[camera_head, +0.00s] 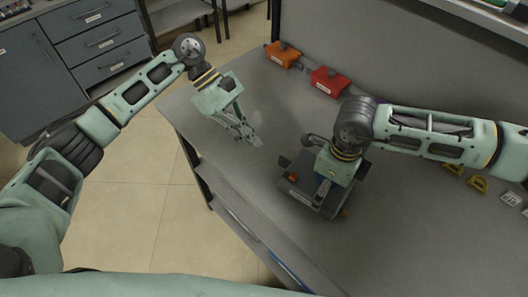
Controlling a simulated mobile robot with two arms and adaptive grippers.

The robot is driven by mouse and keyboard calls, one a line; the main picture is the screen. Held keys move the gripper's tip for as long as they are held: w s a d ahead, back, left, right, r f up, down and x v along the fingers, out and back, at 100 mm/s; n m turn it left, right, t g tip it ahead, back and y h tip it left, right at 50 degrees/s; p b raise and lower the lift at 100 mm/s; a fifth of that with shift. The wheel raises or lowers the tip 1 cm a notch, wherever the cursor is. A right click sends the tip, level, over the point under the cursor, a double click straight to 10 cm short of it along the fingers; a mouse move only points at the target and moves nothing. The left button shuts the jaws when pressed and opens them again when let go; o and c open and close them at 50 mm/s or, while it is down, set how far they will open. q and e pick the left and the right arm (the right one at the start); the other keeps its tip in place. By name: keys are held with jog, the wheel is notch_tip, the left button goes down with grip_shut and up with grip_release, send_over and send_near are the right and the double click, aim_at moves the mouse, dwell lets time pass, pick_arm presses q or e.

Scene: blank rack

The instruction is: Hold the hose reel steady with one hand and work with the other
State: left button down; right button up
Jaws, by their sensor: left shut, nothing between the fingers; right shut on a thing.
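A dark grey boxy unit (301,197) with a small orange part sits on the grey bench, near its front edge. It seems to be the hose reel, but my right gripper hides much of it. My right gripper (321,190) points down over it and is shut on it. My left gripper (252,139) is shut and empty above the bench, apart from the unit, up and to the left of it.
The grey bench (400,240) has an orange box (283,55) and a red box (329,82) along its back edge. Yellow pieces (478,185) and pale labelled blocks (511,198) lie at the right. Grey drawers (98,42) stand across the floor. The bench's lower right is clear.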

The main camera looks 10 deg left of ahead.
pick_arm(q)
jog(key=v, duration=0.3)
jog(key=shift+w+a+r, duration=0.1)
jog(key=shift+a+r, duration=0.05)
jog(key=shift+r, duration=0.05)
pick_arm(e)
jog(key=o, duration=1.2)
jog(key=shift+o, duration=0.5)
jog(key=shift+r, duration=0.1)
